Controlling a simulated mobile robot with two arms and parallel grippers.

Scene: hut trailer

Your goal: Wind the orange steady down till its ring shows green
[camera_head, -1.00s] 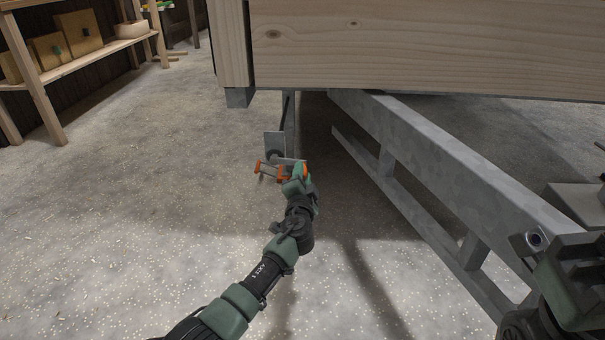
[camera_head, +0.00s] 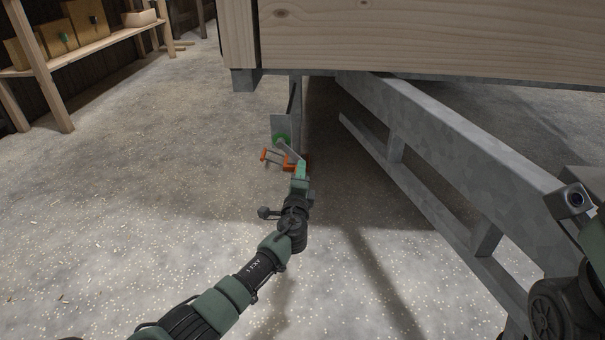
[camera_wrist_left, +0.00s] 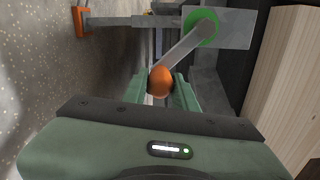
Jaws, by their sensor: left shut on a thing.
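The steady is a grey metal leg with an orange foot (camera_head: 272,156), below the trailer's near corner. Its ring (camera_head: 283,139) is green, in front of a grey plate (camera_head: 279,124); the green ring also shows in the left wrist view (camera_wrist_left: 203,27). A grey crank arm (camera_wrist_left: 184,48) runs from the ring to an orange knob (camera_wrist_left: 160,83). My left gripper (camera_head: 301,165) is shut on that knob, which sits between its green fingers (camera_wrist_left: 160,88). I cannot tell whether the foot touches the floor. My right gripper's jaws do not show; only arm parts show at the right edge.
The wooden trailer body (camera_head: 420,40) overhangs the steady. A grey chassis beam (camera_head: 470,145) with a lower rail runs toward the right front. A wooden shelf (camera_head: 95,48) with boxes stands at the back left. The floor left of the steady is clear.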

